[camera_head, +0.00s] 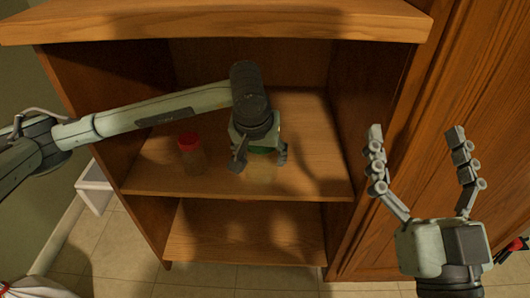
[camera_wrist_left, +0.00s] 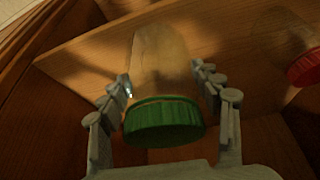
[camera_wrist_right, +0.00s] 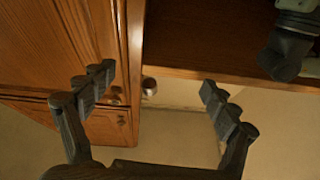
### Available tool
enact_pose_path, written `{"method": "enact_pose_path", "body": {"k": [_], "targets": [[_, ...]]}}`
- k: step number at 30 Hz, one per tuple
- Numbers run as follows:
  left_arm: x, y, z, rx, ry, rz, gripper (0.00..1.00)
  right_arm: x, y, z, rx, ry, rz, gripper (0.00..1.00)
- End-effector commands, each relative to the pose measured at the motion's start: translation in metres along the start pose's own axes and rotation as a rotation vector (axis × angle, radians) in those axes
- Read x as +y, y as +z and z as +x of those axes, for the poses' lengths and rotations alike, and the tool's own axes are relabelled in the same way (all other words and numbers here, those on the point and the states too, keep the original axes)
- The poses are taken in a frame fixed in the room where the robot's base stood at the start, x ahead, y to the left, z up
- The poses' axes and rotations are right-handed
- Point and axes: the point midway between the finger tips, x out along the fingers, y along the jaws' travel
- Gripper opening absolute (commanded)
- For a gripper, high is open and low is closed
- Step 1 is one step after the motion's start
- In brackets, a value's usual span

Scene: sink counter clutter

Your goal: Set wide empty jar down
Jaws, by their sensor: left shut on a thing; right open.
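The wide jar is clear and looks empty, with a green lid (camera_wrist_left: 163,121), in the left wrist view. My left gripper (camera_wrist_left: 168,85) has its fingers on both sides of this jar, shut on it. In the head view my left gripper (camera_head: 260,160) is inside the wooden cabinet, over the middle shelf, and mostly hides the jar; a bit of green lid (camera_head: 263,150) shows below the wrist. I cannot tell whether the jar's base touches the shelf. My right gripper (camera_head: 418,165) is open and empty in front of the cabinet's right side; its spread fingers also show in the right wrist view (camera_wrist_right: 158,90).
A clear jar with a red lid (camera_head: 190,141) stands on the middle shelf (camera_head: 150,180), left of my left gripper. The shelf has bare room right of the gripper. The cabinet top (camera_head: 220,22) overhangs above. The lower shelf (camera_head: 240,237) looks empty. A white stool-like object (camera_head: 95,183) stands at left.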

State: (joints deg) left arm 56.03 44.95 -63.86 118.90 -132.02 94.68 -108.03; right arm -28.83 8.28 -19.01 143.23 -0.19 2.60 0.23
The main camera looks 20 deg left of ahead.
Motion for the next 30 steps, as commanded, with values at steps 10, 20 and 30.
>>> {"method": "enact_pose_path", "body": {"k": [10,20,30], "targets": [[0.002,-0.038,0.015,0.001,0.001,0.001,0.28,0.000,-0.001,0.000,0.003,0.000,0.000,0.87],[0.001,-0.029,0.050,0.000,0.001,0.001,0.28,0.001,-0.009,-0.001,0.063,-0.001,-0.003,0.87],[0.001,-0.028,0.052,0.002,0.001,0.001,0.28,0.002,-0.008,-0.001,0.078,0.003,-0.005,0.87]]}}
